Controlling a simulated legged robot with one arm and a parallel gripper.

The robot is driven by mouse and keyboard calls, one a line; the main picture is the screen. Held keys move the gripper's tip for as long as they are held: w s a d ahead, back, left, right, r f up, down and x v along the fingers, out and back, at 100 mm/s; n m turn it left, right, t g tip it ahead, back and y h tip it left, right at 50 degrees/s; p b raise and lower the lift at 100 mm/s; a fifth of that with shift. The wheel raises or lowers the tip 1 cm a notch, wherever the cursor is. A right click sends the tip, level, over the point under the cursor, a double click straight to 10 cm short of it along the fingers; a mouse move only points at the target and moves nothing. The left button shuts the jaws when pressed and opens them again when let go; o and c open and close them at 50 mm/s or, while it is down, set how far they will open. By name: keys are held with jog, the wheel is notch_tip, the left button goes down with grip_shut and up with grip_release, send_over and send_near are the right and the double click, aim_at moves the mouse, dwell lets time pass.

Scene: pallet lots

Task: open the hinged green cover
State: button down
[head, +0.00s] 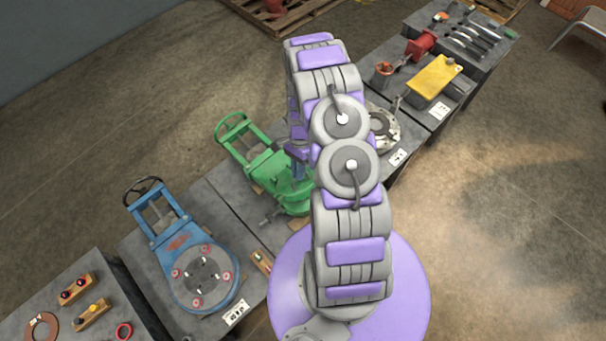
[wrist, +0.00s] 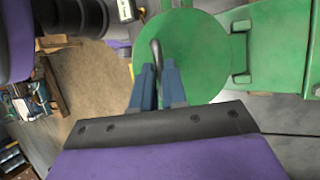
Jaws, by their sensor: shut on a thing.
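The green cover (wrist: 195,45) is a round disc that fills the upper middle of the wrist view, with the green valve body (wrist: 270,45) to its right. A thin grey handle (wrist: 155,46) stands at the cover's left part. My gripper (wrist: 158,70) has its two blue fingers closed around this handle. In the head view the green valve (head: 262,165) lies on a dark table, and my gripper (head: 298,153) is over its round end. My arm hides part of the valve there. I cannot tell whether the cover is lifted.
A blue valve (head: 195,270) with a handwheel lies to the left on the same row of tables. A grey flange (head: 383,130) lies beyond my arm. A yellow block (head: 434,80) and several tools are farther right. The floor at the right is clear.

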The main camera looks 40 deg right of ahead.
jog(key=w+a+g+b, duration=0.2)
jog(key=w+b, duration=0.3)
jog(key=w, duration=1.1)
jog(key=shift+a+r+m+g, duration=0.2)
jog(key=shift+m+g, duration=0.1)
jog(key=shift+g, duration=0.2)
jog(key=shift+w, duration=0.1)
jog(key=c, duration=1.2)
grip_release()
jog(key=shift+o, duration=0.2)
jog(key=shift+w+r, duration=0.1)
jog(key=shift+r, duration=0.15)
